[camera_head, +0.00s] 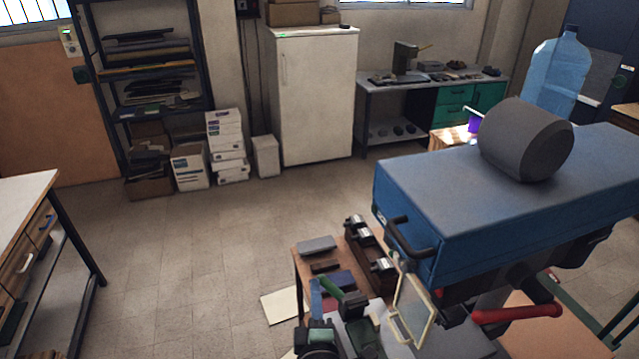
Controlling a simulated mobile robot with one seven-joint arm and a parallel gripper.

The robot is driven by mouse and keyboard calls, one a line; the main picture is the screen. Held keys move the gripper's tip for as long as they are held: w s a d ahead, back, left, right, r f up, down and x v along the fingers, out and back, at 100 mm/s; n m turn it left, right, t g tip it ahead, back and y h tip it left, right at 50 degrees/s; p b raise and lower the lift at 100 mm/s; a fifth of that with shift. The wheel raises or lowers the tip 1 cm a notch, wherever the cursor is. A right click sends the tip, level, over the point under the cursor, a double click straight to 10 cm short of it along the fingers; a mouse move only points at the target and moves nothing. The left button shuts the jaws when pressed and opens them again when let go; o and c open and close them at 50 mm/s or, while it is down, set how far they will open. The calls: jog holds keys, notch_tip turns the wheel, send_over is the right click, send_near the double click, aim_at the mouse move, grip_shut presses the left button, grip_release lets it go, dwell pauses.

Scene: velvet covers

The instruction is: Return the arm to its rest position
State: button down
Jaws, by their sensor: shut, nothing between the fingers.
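I cannot make out my gripper or arm with any certainty in the head view. At the bottom centre, dark and green parts (318,341) crowd together in front of the blue machine, and I cannot tell what each of them is. No other object of the task shows.
A large blue machine (470,215) with a grey drum and red handle fills the right. A small brown table (308,287) with metal parts stands beside it. A workbench (22,205) is at left. Shelves, boxes and a white fridge (315,95) line the back. Centre-left floor is clear.

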jog(key=s+d+r+m+t+h+b, duration=0.1)
jog(key=d+r+m+t+h+b, duration=0.2)
jog(key=r, duration=0.6)
jog(key=d+r+m+t+h+b, duration=0.1)
jog(key=r+m+b, duration=0.1)
jog(key=r+m, duration=0.45)
jog(key=s+d+r+m+t+h+b, duration=0.1)
jog(key=r+m+t+h+b, duration=0.15)
jog(key=r, duration=0.85)
jog(key=s+a+r+m+t+y+b, duration=0.1)
jog(key=s+a+r+m+y+b, duration=0.1)
jog(key=s+r, duration=0.5)
jog(key=s+a+r+m+t+y+b, duration=0.2)
jog(key=s+r+m+y+b, duration=0.1)
jog(key=s+r+b, duration=0.2)
jog(key=s+r, duration=0.2)
jog(key=s, duration=0.2)
jog(key=shift+s+r, duration=0.25)
jog(key=shift+s, duration=0.05)
jog(key=shift+t, duration=0.25)
